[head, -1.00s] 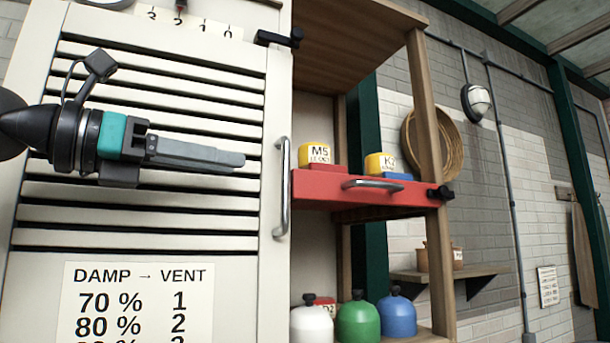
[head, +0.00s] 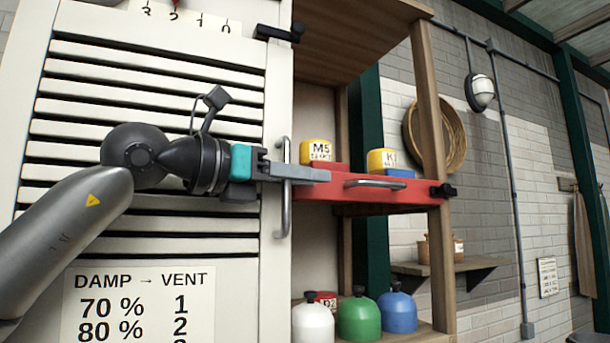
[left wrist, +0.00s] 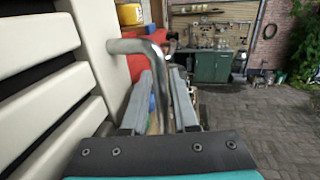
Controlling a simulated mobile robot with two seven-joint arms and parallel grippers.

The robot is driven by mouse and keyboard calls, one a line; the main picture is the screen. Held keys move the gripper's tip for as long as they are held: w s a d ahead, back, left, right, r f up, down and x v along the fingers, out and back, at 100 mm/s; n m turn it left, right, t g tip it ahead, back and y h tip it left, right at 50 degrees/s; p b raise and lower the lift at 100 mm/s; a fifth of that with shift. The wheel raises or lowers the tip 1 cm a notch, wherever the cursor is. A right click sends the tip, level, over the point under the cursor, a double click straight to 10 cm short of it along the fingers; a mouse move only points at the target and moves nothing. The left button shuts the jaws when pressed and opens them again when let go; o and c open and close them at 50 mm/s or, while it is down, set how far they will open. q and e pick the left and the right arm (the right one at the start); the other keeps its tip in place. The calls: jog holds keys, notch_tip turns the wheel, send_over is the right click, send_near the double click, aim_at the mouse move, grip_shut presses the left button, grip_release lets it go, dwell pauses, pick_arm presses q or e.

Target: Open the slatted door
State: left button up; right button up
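The slatted door (head: 150,247) is cream, with horizontal slats, and stands shut at the left of the head view. Its metal bar handle (head: 286,212) is upright at the door's right edge. My left gripper (head: 318,174) reaches across the door to the handle, fingers pointing right. In the left wrist view the handle (left wrist: 163,88) passes between the two fingers (left wrist: 163,92), which stand apart with a narrow gap beside the bar. The gripper looks open around it. My right gripper is in neither view.
A black latch (head: 279,33) sits at the door's upper right edge. Right of the door, a red drawer (head: 390,196) with a handle carries yellow tins (head: 318,151). White, green (head: 358,318) and blue bottles stand below. The wrist view shows open paving (left wrist: 275,118).

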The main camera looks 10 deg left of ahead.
pick_arm(q)
grip_shut()
dwell(1.3)
